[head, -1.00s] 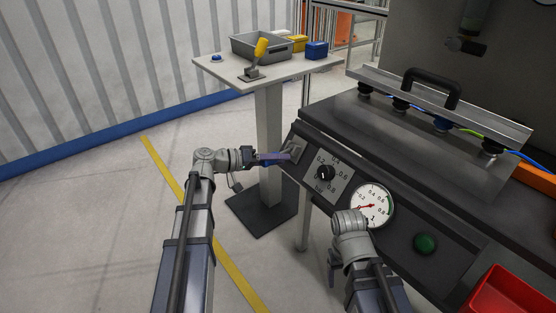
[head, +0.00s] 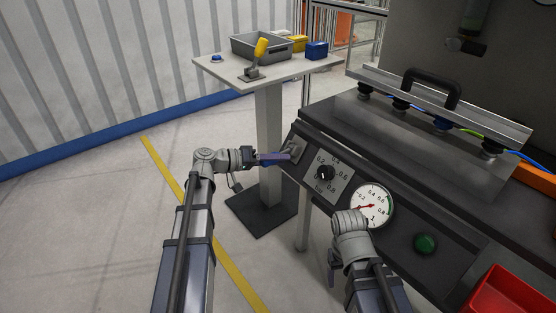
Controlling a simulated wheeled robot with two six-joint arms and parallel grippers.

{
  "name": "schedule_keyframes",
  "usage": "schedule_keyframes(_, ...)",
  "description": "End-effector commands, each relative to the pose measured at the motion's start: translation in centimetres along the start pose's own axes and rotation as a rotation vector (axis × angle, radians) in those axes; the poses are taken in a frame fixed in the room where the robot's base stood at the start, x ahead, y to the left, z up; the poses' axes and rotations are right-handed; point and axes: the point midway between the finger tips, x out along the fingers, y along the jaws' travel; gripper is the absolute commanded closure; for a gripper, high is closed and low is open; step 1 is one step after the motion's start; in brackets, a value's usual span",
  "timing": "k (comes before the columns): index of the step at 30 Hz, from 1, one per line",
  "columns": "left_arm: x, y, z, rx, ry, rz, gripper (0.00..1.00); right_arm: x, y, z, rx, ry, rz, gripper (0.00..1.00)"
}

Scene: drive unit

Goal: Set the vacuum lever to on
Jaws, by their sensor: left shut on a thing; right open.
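The vacuum lever (head: 275,158) seems to be the bluish-purple bar at the left end of the dark control panel, in front of a small grey plate (head: 294,147). My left gripper (head: 262,158) comes in from the left and is shut on the lever, with the bar pointing left from the plate. Where the fingers end and the lever begins is hard to see. My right gripper (head: 352,217) is low in front of the panel by the gauge, its fingers mostly hidden by its own wrist; it holds nothing visible.
Right of the lever are a black knob (head: 325,173) on a bar scale, a round gauge (head: 373,206) with a red needle and a green button (head: 425,243). A red bin (head: 503,296) is at the lower right.

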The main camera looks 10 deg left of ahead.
Motion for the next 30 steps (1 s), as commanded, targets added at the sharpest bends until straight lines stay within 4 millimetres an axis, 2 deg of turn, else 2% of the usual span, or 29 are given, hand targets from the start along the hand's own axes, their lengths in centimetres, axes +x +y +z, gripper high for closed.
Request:
schedule_keyframes(11,0.0,0.0,0.0,0.0,-0.001,-0.002,1.0,0.0,0.0,0.0,0.0,0.0,0.0,0.3)
schedule_keyframes(17,-0.1,0.5,-0.4,-0.011,-0.022,-0.026,1.0,-1.4,0.1,0.1,0.001,0.0,0.0,0.3)
schedule_keyframes(23,-0.4,1.6,-1.1,-0.046,-0.09,-0.109,1.0,-4.9,0.5,0.3,0.004,-0.001,-0.003,0.3)
schedule_keyframes(30,-0.5,2.9,-2.2,-0.115,-0.218,-0.268,1.0,-10.5,0.9,0.6,0.007,-0.002,-0.01,0.3)
